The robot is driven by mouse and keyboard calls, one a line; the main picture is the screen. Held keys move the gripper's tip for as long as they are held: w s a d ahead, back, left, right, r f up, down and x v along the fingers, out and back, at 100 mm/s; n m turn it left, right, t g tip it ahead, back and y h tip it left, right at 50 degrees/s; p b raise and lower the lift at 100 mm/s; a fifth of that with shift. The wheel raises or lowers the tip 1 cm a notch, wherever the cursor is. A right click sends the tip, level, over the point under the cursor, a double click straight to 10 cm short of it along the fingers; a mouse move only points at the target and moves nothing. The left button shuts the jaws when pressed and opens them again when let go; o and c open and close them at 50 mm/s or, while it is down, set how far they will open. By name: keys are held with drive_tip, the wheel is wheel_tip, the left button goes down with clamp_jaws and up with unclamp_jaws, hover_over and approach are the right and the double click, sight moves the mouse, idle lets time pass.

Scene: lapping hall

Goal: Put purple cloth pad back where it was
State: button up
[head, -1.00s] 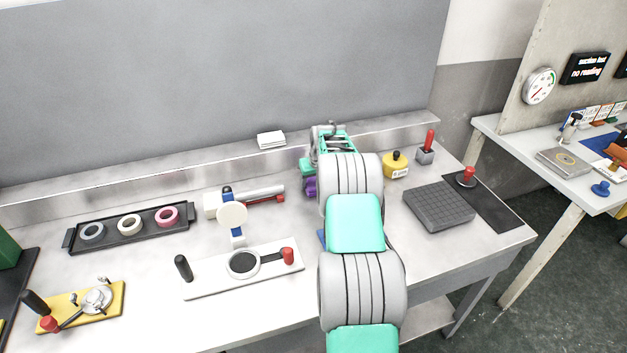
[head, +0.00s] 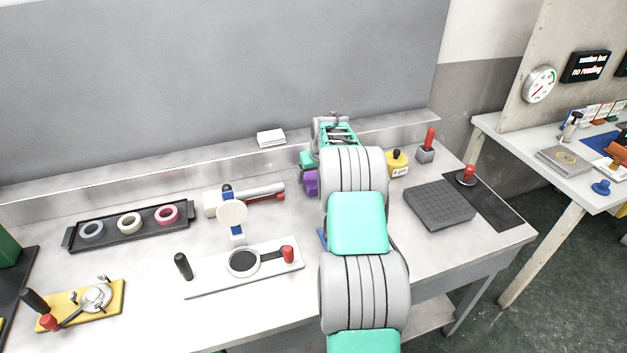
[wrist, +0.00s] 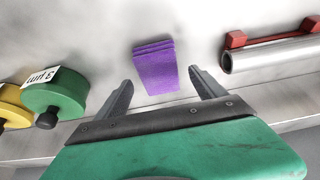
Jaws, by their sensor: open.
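The purple cloth pad (head: 311,183) shows in the head view at the back of the bench, just left of my arm and partly hidden by it. In the wrist view the purple cloth pad (wrist: 156,72) is a folded, layered block. My gripper (wrist: 161,76) is open, with one finger on each side of the pad's near part. Gaps show between the pad and both fingers, so it is not gripped. In the head view my fingers are hidden behind my arm.
A green weight (wrist: 55,92) marked 3 µm and a yellow weight (head: 396,166) stand close by. A metal cylinder on a red holder (wrist: 272,54) lies on the pad's other side. The back ledge (head: 225,165) carries a white stack (head: 271,138). A ring tray (head: 130,226) is left.

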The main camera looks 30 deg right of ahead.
drive_tip(key=a+v, duration=0.1)
drive_tip(key=v, duration=0.9)
drive_tip(key=s+a+r+n, duration=0.1)
drive_tip(key=s+a+r, duration=0.25)
drive_tip(key=a, duration=0.45)
drive_tip(key=s+a+r, duration=0.2)
drive_tip(key=s+a, duration=0.2)
drive_tip(key=a, duration=0.5)
drive_tip(key=s+a+f+n, duration=0.1)
drive_tip(key=s+a+f, duration=0.1)
drive_tip(key=s+a, duration=0.5)
drive_tip(key=s+a+f+n+g+y, duration=0.1)
drive_tip(key=s+a, duration=0.6)
drive_tip(key=s, duration=0.7)
drive_tip(key=shift+f+b, duration=0.4)
drive_tip(key=shift+b, duration=0.05)
